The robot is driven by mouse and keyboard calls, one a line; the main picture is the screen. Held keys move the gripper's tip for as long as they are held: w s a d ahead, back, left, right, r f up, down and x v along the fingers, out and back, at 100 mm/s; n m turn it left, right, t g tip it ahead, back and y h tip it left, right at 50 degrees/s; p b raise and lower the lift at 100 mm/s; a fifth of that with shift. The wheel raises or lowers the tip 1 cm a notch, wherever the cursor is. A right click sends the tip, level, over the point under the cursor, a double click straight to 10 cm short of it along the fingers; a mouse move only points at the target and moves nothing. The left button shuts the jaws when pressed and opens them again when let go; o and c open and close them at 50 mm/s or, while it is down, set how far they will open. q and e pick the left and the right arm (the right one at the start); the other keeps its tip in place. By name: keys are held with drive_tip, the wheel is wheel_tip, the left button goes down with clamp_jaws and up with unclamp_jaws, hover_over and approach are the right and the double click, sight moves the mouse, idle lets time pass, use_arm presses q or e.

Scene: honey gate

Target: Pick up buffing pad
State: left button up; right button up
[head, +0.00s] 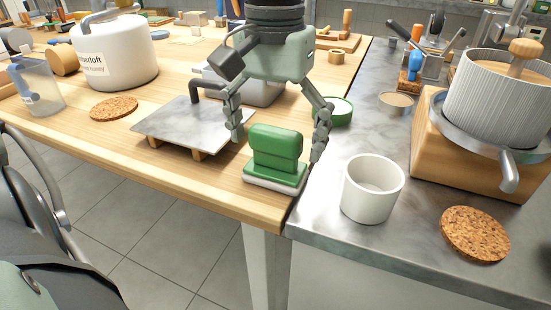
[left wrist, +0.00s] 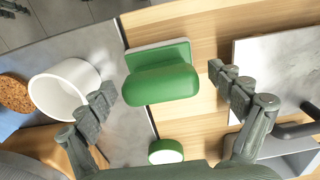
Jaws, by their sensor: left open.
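The buffing pad (head: 275,152) has a green grip on a pale flat base and stands on the wooden table near its front right corner. In the left wrist view the buffing pad (left wrist: 162,78) lies between and beyond the spread fingers. My left gripper (head: 278,138) is open above and behind the pad, pointing down, with one finger to each side of the green grip. The fingers appear apart from it. In the left wrist view the left gripper (left wrist: 165,95) has nothing between its fingertips. My right gripper is not seen in either view.
A grey metal plate (head: 180,125) on wooden feet is just left of the pad. A white cup (head: 372,188) and cork mat (head: 475,234) stand on the grey counter to the right. A green-rimmed round container (head: 335,112) is behind the gripper.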

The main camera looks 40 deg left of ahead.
use_arm(q)
drive_tip(key=c, duration=1.3)
drive_tip(key=shift+o, duration=0.2)
drive_tip(key=shift+w+r, duration=0.1)
drive_tip(key=shift+r, duration=0.6)
wheel_tip(320, 180, up, 3)
drive_tip(key=shift+f, duration=0.15)
drive_tip(key=s+d+r, duration=0.1)
drive_tip(key=s+r, duration=0.1)
drive_tip(key=s, duration=0.1)
drive_tip(key=s+d+r, duration=0.1)
drive_tip(key=s+r, duration=0.1)
drive_tip(key=s, duration=0.2)
drive_tip(key=s+d+r, duration=0.1)
drive_tip(key=s+r, duration=0.2)
drive_tip(key=s, duration=0.1)
drive_tip(key=shift+s+p, duration=0.2)
drive_tip(key=shift+p, duration=0.1)
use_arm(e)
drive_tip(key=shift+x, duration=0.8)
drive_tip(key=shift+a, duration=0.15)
